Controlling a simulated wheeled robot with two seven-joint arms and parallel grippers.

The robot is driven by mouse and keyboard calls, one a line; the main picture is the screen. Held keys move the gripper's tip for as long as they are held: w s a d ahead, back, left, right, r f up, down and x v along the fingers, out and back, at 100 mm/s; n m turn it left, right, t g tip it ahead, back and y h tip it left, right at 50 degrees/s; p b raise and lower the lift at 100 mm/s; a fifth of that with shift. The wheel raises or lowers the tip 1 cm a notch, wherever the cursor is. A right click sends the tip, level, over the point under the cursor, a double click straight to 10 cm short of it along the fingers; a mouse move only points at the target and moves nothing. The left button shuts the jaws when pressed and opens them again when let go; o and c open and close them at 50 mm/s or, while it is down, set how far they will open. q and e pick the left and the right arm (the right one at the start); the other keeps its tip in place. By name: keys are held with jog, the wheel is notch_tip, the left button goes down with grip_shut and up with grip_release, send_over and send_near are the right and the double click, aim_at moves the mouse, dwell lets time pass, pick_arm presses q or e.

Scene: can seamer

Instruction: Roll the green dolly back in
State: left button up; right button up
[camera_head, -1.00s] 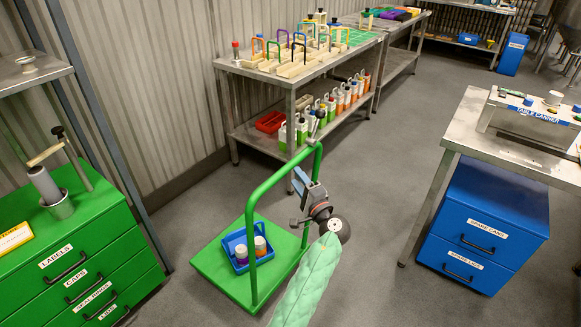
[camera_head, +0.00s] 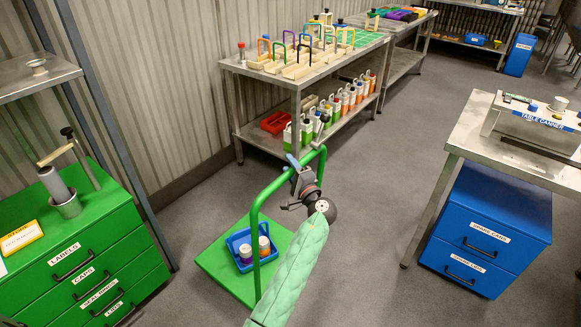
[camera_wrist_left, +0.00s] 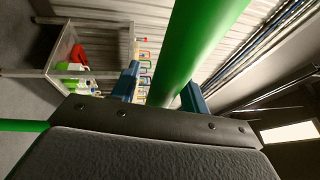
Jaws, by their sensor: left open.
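The green dolly (camera_head: 212,265) stands on the floor at lower middle in the head view, with a tall green handle (camera_head: 255,225) bent over at the top. A blue caddy (camera_head: 233,242) with a few small containers sits on its platform. My left gripper (camera_head: 293,164) is at the handle's upper bar. In the left wrist view, the green bar (camera_wrist_left: 200,45) runs between or just past the two blue fingers of my left gripper (camera_wrist_left: 160,90), with a gap at the left finger. The jaws are open. My right gripper is not in view.
Green drawers (camera_head: 95,255) stand at the left. A steel workbench (camera_head: 300,85) with bottles on its lower shelf stands behind the dolly. A steel table (camera_head: 475,140) and blue drawers (camera_head: 488,220) are at the right. Grey floor (camera_head: 370,230) between is clear.

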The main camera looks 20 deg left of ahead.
pick_arm(q)
grip_shut()
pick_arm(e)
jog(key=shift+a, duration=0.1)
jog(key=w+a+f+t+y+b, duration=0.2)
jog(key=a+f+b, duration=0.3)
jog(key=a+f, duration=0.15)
pick_arm(q)
jog(key=w+a+b, duration=0.4)
jog(key=w+a, duration=0.2)
jog(key=a, duration=1)
jog(key=w+a+b, duration=0.4)
jog(key=w+a, duration=0.1)
jog(key=a, duration=1.1)
jog(key=w+a+b, duration=0.4)
jog(key=w+a, duration=0.2)
jog(key=a, duration=1.1)
jog(key=shift+w+r, duration=0.15)
jog(key=shift+w, duration=0.2)
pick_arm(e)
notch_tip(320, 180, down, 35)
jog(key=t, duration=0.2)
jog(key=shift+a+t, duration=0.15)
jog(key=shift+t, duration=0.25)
pick_arm(q)
jog(key=shift+a, duration=0.15)
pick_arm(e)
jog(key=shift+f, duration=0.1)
